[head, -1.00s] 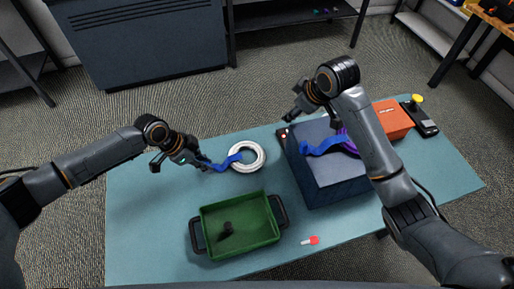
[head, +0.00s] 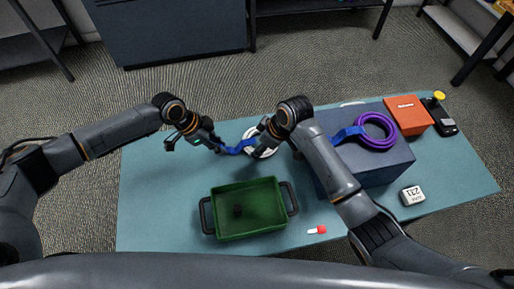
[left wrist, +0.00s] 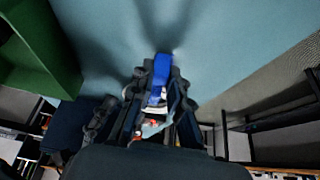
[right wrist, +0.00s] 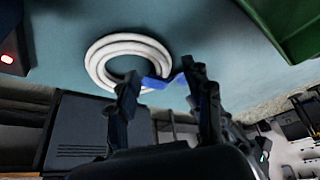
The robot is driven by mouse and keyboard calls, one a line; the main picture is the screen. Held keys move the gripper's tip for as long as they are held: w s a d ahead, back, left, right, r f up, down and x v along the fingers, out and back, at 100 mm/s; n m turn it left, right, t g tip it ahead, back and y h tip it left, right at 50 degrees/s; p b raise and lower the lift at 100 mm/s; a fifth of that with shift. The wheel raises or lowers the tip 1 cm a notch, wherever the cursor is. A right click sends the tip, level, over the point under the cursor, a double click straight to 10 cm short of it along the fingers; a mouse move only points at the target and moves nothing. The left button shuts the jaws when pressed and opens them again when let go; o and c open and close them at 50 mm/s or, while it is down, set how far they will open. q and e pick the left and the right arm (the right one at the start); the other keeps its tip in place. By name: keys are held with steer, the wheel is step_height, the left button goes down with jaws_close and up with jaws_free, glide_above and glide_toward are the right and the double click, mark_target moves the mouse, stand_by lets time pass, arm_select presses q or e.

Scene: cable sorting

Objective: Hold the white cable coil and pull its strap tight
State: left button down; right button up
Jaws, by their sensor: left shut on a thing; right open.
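The white cable coil (head: 265,151) lies on the teal table behind the green bin, partly hidden by my right gripper. It also shows in the right wrist view (right wrist: 94,60). Its blue strap (head: 238,148) stretches left to my left gripper (head: 213,145), which is shut on the strap's end. The strap stands upright between the fingers in the left wrist view (left wrist: 161,71). My right gripper (right wrist: 161,82) is open at the coil's near side, with part of the blue strap (right wrist: 153,83) between or behind its fingers. I cannot tell whether it touches the coil.
A green bin (head: 217,191) with a dark item inside stands in front. A dark blue box (head: 385,170) at right carries a purple coil (head: 379,143) with a blue strap. Behind it are an orange box (head: 409,116) and a black device (head: 440,122). A white timer (head: 412,195) lies at right.

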steer(key=shift+x, duration=1.75)
jaws_close()
arm_select(q)
steer(key=shift+s+a, duration=0.1)
steer(key=shift+a, duration=0.1)
steer(key=shift+s+a+f, duration=0.1)
steer(key=shift+s+a, duration=0.1)
steer(key=shift+a, duration=0.35)
arm_select(e)
steer(key=shift+d+f, duration=0.1)
arm_select(q)
steer(key=shift+s+a, duration=0.25)
steer(key=shift+a, duration=0.3)
steer(key=shift+s+a, duration=0.2)
steer(key=shift+a, duration=0.35)
steer(key=c, duration=1.2)
jaws_free()
steer(key=shift+d, duration=0.1)
